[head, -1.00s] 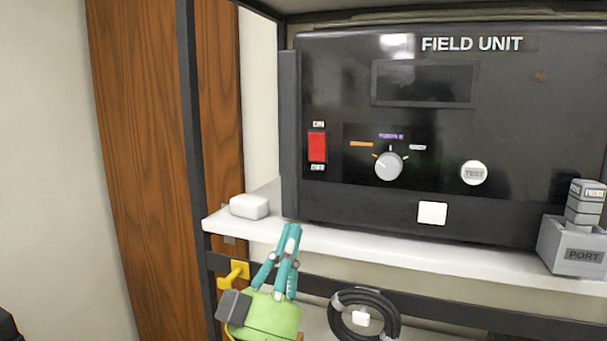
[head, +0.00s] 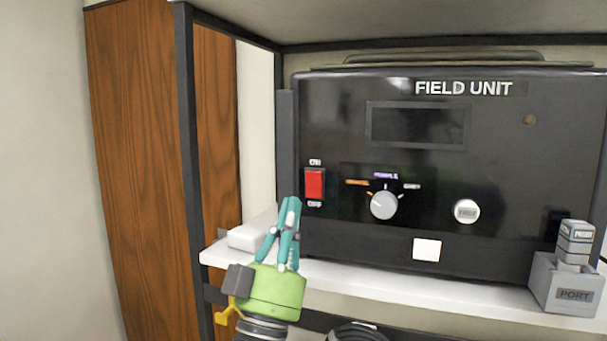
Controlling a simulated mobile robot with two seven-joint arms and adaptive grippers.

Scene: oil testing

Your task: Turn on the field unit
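The field unit (head: 345,130) is a black box on a white shelf, with a dark, blank screen (head: 417,125). Its red ON/OFF switch (head: 315,184) is on the left of the front panel, with ON above it and OFF below. My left gripper (head: 290,203), with teal fingers on a green body, is just below and left of the switch. Its fingertips point up and look close together, with nothing seen between them. I cannot tell whether they touch the panel.
A grey dial (head: 383,205) and a round white button (head: 466,211) are right of the switch. A grey PORT holder (head: 568,286) stands on the white shelf (head: 425,288) at the right. A white block (head: 249,236) is behind my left gripper. A dark rack post (head: 187,150) stands left.

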